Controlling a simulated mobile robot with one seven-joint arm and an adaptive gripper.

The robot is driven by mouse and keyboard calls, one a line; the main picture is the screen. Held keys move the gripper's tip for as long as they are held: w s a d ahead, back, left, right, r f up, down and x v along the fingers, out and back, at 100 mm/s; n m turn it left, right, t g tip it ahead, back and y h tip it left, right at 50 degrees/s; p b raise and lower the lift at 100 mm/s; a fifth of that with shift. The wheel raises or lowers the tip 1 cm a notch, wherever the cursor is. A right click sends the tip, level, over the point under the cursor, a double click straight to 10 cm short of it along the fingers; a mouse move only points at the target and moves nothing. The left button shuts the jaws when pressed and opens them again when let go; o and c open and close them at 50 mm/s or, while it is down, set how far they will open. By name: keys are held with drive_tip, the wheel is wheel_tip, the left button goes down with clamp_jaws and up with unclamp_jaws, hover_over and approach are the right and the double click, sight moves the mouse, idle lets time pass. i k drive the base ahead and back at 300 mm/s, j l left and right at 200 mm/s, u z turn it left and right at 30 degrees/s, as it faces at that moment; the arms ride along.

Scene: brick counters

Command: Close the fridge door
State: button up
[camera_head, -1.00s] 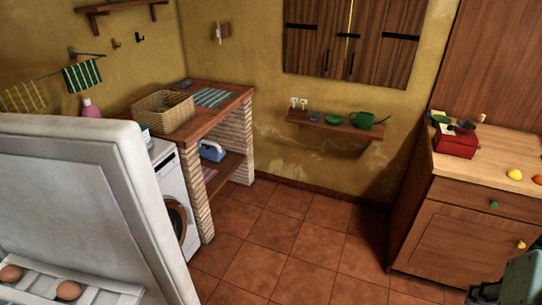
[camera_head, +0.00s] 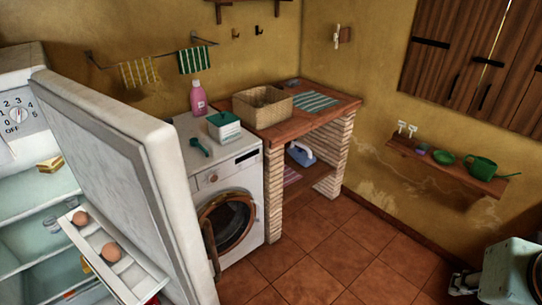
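The fridge (camera_head: 18,115) stands at the left edge of the head view, and its shelves show. Its white door (camera_head: 120,165) is wide open, with the inner side facing left. A door rack (camera_head: 118,262) holds two brown eggs (camera_head: 111,251). My gripper (camera_head: 464,284) is at the bottom right, far from the door, with tiled floor between them. Its fingers are small and dark here, and I cannot tell whether they are open or shut.
A washing machine (camera_head: 232,190) stands just behind the door. A brick counter (camera_head: 325,117) with a wicker basket (camera_head: 262,106) is beside it. A wall shelf (camera_head: 445,172) holds a green watering can (camera_head: 483,168). The tiled floor (camera_head: 335,255) in the middle is clear.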

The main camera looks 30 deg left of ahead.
sight(128, 164)
drive_tip(key=i+u, duration=0.2)
drive_tip(key=u, duration=0.25)
drive_tip(key=i+u, duration=0.15)
drive_tip(key=u, duration=0.3)
drive_tip(key=i+l+u, duration=0.15)
drive_tip(key=u, duration=0.3)
drive_tip(key=i+l+u, duration=0.15)
drive_tip(key=u, duration=0.3)
drive_tip(key=i+l+u, duration=0.1)
drive_tip(key=l+u, duration=0.15)
drive_tip(key=u, duration=0.2)
drive_tip(key=i+l+u, duration=0.15)
drive_tip(key=u, duration=0.35)
drive_tip(key=i+l+u, duration=0.1)
drive_tip(key=l+u, duration=0.25)
drive_tip(key=u, duration=0.15)
drive_tip(key=i+l+u, duration=0.1)
drive_tip(key=l+u, duration=0.15)
drive_tip(key=i+l+u, duration=0.1)
drive_tip(key=l+u, duration=0.2)
drive_tip(key=l, duration=0.15)
drive_tip(key=j+z, duration=0.1)
drive_tip(key=z, duration=0.5)
drive_tip(key=k+l+z, duration=0.1)
drive_tip(key=k, duration=0.2)
